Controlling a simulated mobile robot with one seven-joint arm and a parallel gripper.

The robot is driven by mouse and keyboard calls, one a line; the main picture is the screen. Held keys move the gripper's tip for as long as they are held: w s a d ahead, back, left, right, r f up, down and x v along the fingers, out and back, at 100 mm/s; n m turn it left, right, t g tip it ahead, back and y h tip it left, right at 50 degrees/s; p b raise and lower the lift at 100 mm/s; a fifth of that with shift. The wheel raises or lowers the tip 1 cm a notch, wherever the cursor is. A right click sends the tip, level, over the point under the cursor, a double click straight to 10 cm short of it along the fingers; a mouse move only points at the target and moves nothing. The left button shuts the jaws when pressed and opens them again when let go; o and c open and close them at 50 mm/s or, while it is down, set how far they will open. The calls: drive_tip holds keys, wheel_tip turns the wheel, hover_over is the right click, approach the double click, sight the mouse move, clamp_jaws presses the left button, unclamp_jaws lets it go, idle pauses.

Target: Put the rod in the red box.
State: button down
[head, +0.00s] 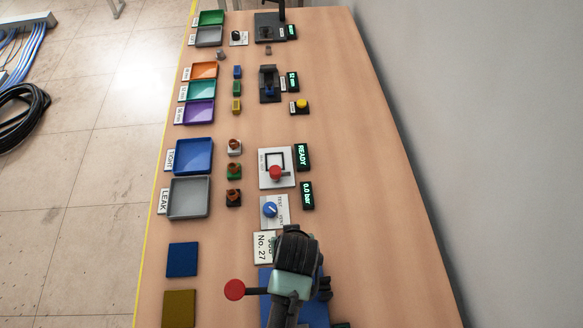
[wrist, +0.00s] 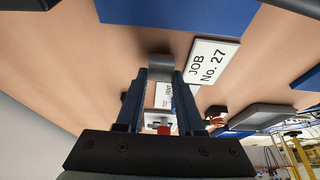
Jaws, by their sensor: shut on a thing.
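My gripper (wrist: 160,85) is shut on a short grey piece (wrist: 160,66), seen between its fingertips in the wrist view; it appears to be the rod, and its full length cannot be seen. In the head view my arm's dark end hides the fingertips and the held piece. The gripper is near the JOB No. 27 sign (wrist: 212,62), which also shows partly covered in the head view (head: 264,246). No clearly red box shows in either view. An orange tray (head: 204,70) stands at the left edge of the table.
More trays line the left edge, including a purple one (head: 199,111), a blue one (head: 193,156) and a grey one (head: 189,197). A red button station (head: 276,167) and a blue knob (head: 269,209) stand mid-table. A red ball handle (head: 235,289) sticks out left. The table's right side is clear.

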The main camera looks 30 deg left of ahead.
drive_tip(key=shift+f, duration=0.1)
drive_tip(key=c, duration=0.5)
unclamp_jaws()
drive_tip(key=p+v, duration=0.1)
drive_tip(key=v, duration=1.1)
drive_tip(key=shift+r, duration=0.25)
